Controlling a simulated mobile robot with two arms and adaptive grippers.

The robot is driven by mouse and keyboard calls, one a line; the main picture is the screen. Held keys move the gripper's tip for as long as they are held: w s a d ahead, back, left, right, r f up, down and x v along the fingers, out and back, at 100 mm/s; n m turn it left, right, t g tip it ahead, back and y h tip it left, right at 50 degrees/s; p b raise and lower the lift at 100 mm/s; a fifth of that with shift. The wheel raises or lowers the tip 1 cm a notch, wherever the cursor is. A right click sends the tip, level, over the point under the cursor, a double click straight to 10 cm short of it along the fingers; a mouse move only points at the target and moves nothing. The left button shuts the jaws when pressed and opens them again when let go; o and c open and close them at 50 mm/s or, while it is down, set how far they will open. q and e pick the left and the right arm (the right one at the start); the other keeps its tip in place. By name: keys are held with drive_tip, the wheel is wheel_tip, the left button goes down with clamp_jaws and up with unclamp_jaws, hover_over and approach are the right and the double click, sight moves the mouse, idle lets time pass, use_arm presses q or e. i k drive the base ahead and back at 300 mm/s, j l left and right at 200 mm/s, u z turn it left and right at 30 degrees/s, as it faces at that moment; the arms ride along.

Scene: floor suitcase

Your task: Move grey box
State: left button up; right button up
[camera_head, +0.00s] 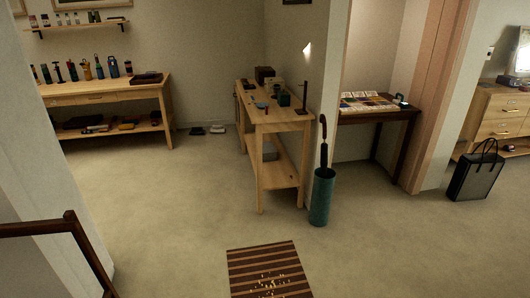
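A dark grey upright case (475,176) with two thin handles stands on the floor at the right, beside a wooden drawer cabinet. Neither of my grippers shows in the head view.
A teal umbrella stand (321,197) is at the workbench's right front corner. A striped mat (268,272) lies ahead. A dark wooden frame (50,229) is at lower left. A dark table (375,110) stands in the alcove. Open carpet lies between.

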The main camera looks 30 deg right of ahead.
sight(269, 152)
drive_tip(key=i+l, duration=0.7)
drive_tip(key=i, duration=0.15)
drive_tip(key=i+l, duration=0.7)
drive_tip(key=i, duration=0.1)
